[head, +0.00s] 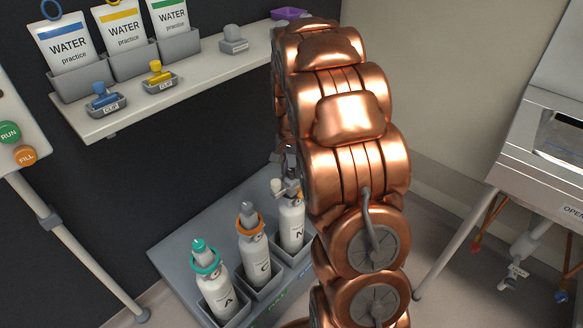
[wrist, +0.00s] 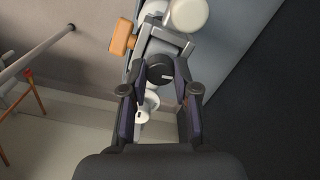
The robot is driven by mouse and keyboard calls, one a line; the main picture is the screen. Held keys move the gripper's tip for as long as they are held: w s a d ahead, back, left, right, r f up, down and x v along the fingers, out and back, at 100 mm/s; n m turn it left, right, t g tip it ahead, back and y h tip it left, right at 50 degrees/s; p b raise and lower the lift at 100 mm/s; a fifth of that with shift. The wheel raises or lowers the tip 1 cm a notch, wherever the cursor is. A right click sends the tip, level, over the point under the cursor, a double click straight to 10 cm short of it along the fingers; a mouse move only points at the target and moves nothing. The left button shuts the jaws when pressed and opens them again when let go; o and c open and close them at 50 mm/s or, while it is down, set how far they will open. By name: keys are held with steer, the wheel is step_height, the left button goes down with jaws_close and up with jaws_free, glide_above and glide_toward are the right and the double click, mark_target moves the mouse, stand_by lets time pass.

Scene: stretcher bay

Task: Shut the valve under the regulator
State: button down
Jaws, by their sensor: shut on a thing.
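In the wrist view my gripper (wrist: 160,78) is shut on a round black knob (wrist: 158,72) with a short white mark, one finger on each side. A grey bracket (wrist: 165,40), an orange block-shaped part (wrist: 123,38) and a pale round part (wrist: 187,14) sit just beyond it. A small white part (wrist: 150,102) shows between the fingers. I cannot tell for sure which of these is the regulator.
Bottles marked A (head: 217,293), C (head: 256,262) and N (head: 291,222) stand in a grey rack (head: 188,247), left of my arm. A wall shelf (head: 130,107) holds water pouches and clips.

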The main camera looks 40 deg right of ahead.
mark_target(292, 171)
stand_by(0.3)
steer(key=c, duration=0.9)
jaws_free()
steer(key=shift+o, duration=0.2)
steer(key=shift+r, duration=0.15)
step_height(292, 171, up, 12)
